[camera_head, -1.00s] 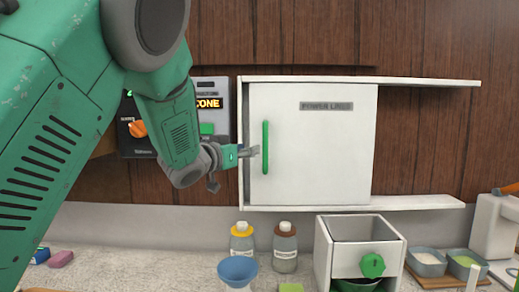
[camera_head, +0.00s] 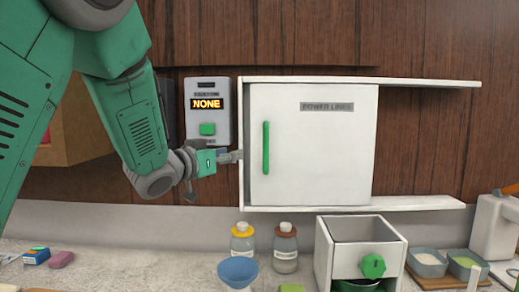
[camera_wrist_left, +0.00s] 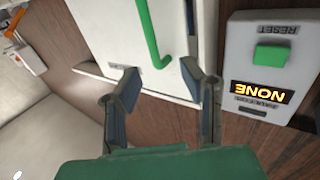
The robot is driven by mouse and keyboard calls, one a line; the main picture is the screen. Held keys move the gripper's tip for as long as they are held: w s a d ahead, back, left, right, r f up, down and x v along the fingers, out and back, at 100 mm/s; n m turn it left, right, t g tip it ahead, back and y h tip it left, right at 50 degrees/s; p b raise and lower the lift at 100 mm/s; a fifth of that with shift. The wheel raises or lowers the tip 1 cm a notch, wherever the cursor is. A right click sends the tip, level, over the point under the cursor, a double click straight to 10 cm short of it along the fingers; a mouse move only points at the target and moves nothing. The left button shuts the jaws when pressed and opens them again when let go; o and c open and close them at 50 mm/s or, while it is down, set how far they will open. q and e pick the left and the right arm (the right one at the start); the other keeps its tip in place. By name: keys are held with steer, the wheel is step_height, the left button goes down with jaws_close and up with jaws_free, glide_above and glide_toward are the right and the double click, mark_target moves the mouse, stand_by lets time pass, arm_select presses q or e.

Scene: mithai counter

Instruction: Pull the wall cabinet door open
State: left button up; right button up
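The white wall cabinet door (camera_head: 320,150), labelled "POWER LINES", stands flat across the cabinet front. A narrow dark gap shows along its left edge; I cannot tell whether it is slightly ajar. Its vertical green handle (camera_head: 266,148) is near that edge and also shows at the top of the left wrist view (camera_wrist_left: 150,30). My left gripper (camera_head: 238,156) is just left of the cabinet's left side wall, apart from the handle. In the left wrist view its fingers (camera_wrist_left: 165,85) are spread with nothing between them. My right gripper is not in view.
A grey control box (camera_head: 207,112) with an orange "NONE" display and green button is on the wall above my left gripper. Below the cabinet stand two bottles (camera_head: 285,250), a blue bowl (camera_head: 238,270) and a white box with a green knob (camera_head: 364,255).

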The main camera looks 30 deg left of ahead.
arm_select(q)
steer(key=shift+s, duration=1.65)
steer(key=shift+p, duration=0.3)
steer(key=s, duration=0.7)
steer(key=shift+s+a, duration=0.15)
steer(key=shift+a, duration=0.1)
steer(key=shift+f, duration=0.1)
